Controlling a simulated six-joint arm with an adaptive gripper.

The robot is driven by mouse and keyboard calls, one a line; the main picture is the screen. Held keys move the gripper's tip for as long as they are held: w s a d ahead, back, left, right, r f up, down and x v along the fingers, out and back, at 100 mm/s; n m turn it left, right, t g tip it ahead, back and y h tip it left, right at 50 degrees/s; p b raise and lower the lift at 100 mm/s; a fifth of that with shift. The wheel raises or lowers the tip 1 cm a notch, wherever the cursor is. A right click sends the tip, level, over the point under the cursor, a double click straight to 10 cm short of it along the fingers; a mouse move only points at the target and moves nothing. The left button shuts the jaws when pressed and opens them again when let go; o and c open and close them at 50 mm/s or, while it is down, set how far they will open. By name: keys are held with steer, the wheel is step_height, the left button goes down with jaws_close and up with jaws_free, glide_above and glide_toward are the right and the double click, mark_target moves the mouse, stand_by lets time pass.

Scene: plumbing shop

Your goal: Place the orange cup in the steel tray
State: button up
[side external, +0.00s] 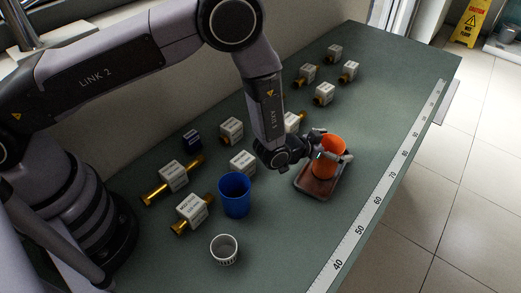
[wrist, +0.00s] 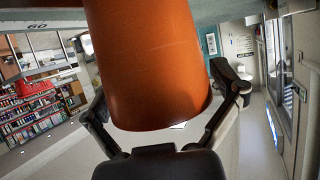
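The orange cup (side external: 327,160) is upright over the steel tray (side external: 312,191), which looks dark with a brownish sheen. I cannot tell whether the cup's base touches the tray floor. My gripper (side external: 331,146) comes in from the left, with a finger on each side of the cup near its upper part. In the wrist view, the orange cup (wrist: 150,60) fills the middle, with my fingers (wrist: 165,97) close against both sides. The gripper looks shut on the cup.
A blue cup (side external: 235,195) and a small white cup (side external: 224,249) stand left of the tray. Several white boxes with brass fittings, such as this one (side external: 174,176), lie along the bench. A ruler strip (side external: 373,207) runs along the right edge.

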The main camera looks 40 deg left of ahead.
stand_by(0.3)
steer(key=shift+s+r, duration=0.15)
steer(key=shift+r, duration=0.05)
steer(key=v, duration=0.6)
steer(key=s+a+r+n+g+y, duration=0.1)
steer(key=a+r, duration=0.4)
steer(key=r, duration=0.3)
steer(key=s+a+r+n+g, duration=0.1)
steer(key=a+r, duration=0.4)
steer(key=r, duration=0.3)
steer(key=s+a+r+g+y, duration=0.15)
steer(key=a+r, duration=0.25)
steer(key=r, duration=0.4)
steer(key=s+a+r+g, duration=0.1)
steer(key=s+a, duration=0.3)
steer(key=s, duration=0.5)
steer(key=s+a+r+n+g+y, duration=0.1)
steer(key=s+a+r, duration=0.3)
steer(key=s, duration=0.4)
steer(key=s+a+r+n+g+y, duration=0.1)
steer(key=s+a+r, duration=0.1)
steer(key=s+a, duration=0.3)
steer(key=s, duration=0.4)
steer(key=shift+s+a+r, duration=0.15)
steer(key=shift+s+a, duration=0.2)
steer(key=shift+a, duration=0.05)
